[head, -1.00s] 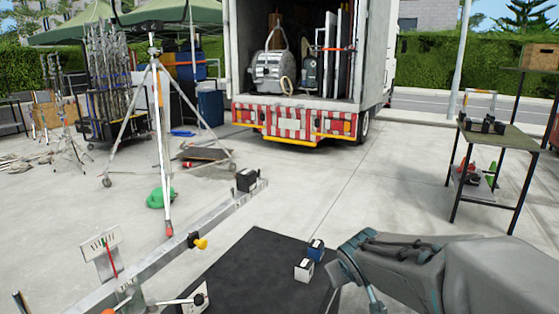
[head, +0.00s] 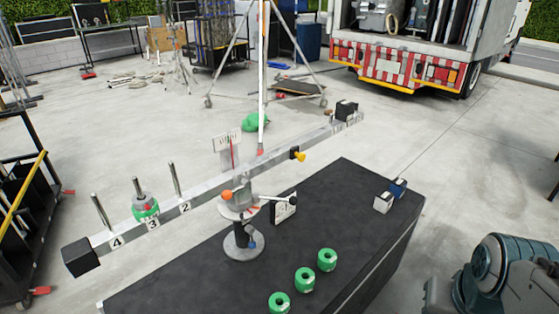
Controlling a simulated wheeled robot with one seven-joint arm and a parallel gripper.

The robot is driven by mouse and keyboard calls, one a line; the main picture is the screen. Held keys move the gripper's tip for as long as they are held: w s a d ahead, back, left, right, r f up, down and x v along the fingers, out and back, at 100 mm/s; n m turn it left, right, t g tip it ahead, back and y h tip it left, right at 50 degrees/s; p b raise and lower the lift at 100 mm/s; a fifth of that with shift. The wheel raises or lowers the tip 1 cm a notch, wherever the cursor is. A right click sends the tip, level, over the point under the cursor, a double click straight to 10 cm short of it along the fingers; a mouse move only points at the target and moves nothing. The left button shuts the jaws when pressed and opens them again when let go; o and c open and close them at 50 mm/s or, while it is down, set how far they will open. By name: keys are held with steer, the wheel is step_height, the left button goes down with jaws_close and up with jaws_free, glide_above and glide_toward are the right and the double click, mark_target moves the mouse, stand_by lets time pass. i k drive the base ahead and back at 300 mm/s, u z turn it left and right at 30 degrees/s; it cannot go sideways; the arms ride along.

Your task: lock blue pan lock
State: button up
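A balance beam (head: 222,182) rests on a stand (head: 243,243) on the black table. A small bluish part (head: 251,243) on the stand's base looks like the blue pan lock, but it is too small to tell its setting. A lever with a black knob (head: 291,198) sticks out to the right of the stand's head. Part of my arm shows at the lower right, well apart from the stand. My gripper's fingers are not visible.
Several green ring weights (head: 305,279) lie on the black table (head: 345,215). One green weight (head: 145,207) sits on a peg of the beam. A tripod (head: 262,80) stands behind the beam. The truck (head: 420,60) is farther back.

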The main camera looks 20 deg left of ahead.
mark_target(249, 229)
steer(key=k, duration=0.6)
steer(key=z, duration=0.9)
steer(key=i, duration=0.7)
steer(key=u, duration=2.3)
steer(key=i, duration=0.5)
steer(key=u, duration=0.05)
steer(key=k, duration=0.3)
